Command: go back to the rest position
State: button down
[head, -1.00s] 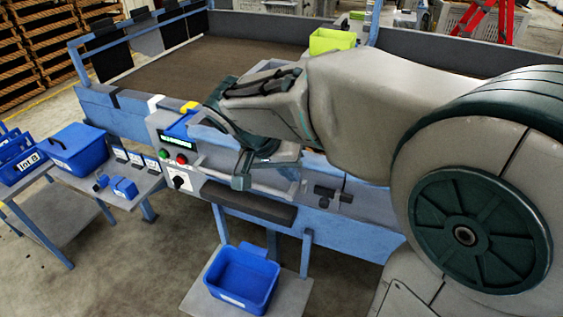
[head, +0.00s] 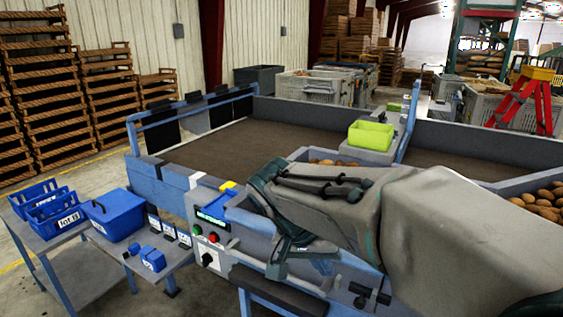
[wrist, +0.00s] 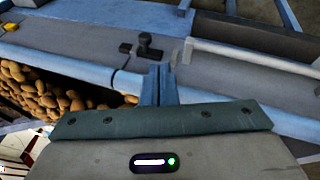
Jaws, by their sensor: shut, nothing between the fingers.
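My gripper (head: 277,268) is in the head view, at the end of my arm, in front of the grader's blue-grey side rail and just right of the control box (head: 210,238) with its red and green buttons. My own arm hides part of the grader behind it. In the wrist view my gripper's blue-grey fingers (wrist: 159,82) are together and hold nothing. They show over the rail, near a small black clamp (wrist: 149,46).
A lime-green bin (head: 370,135) stands on the grader beside its brown bed (head: 245,146). Potatoes (head: 540,203) lie at the right. Blue bins stand on a side table (head: 80,276) at the left. Crates and a red ladder (head: 520,98) are farther back.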

jog(key=s+d+f+n+t+y, duration=0.1)
jog(key=s+d+f+n+y, duration=0.3)
jog(key=s+f, duration=0.3)
jog(key=s+d+y, duration=0.1)
jog(key=s, duration=0.1)
jog(key=shift+s+d+n, duration=0.3)
jog(key=shift+s+d, duration=0.05)
jog(key=shift+d, duration=0.05)
jog(key=shift+d, duration=0.1)
